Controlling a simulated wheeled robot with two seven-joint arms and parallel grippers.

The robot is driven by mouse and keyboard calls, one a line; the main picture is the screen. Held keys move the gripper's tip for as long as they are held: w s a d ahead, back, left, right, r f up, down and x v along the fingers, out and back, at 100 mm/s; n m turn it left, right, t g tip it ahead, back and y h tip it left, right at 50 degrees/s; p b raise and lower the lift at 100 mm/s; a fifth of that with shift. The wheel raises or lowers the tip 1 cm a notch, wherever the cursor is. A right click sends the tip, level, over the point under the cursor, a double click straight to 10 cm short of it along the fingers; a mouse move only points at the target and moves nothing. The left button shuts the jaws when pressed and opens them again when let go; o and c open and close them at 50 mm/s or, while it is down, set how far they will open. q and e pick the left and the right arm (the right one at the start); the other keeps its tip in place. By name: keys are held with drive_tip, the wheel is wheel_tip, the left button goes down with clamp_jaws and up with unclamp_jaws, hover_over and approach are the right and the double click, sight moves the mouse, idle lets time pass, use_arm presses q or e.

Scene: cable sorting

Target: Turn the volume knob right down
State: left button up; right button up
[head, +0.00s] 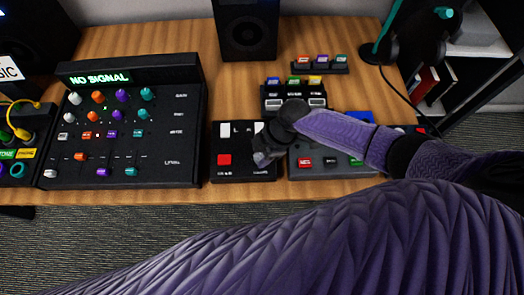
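The volume knob cannot be singled out for certain. A small black box (228,172) at the middle of the table's front has a red button (224,159) and white blocks. My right gripper (262,158) points down over the right part of this box and hides what lies under it. Whether its fingers are open or shut cannot be seen, nor whether it touches anything. A black mixer (185,95) at the left carries rows of white, orange, purple and teal knobs and sliders, with a lit "NO SIGNAL" display (100,79). My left gripper is out of view.
A grey box (305,172) with red and green buttons sits right of the black box, partly under my arm. Behind are a connector unit (297,101), a small rack (320,68) and a speaker (247,28). A headphone stand (385,40) is back right. Bare wood (225,85) lies behind the black box.

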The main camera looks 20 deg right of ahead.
clamp_jaws()
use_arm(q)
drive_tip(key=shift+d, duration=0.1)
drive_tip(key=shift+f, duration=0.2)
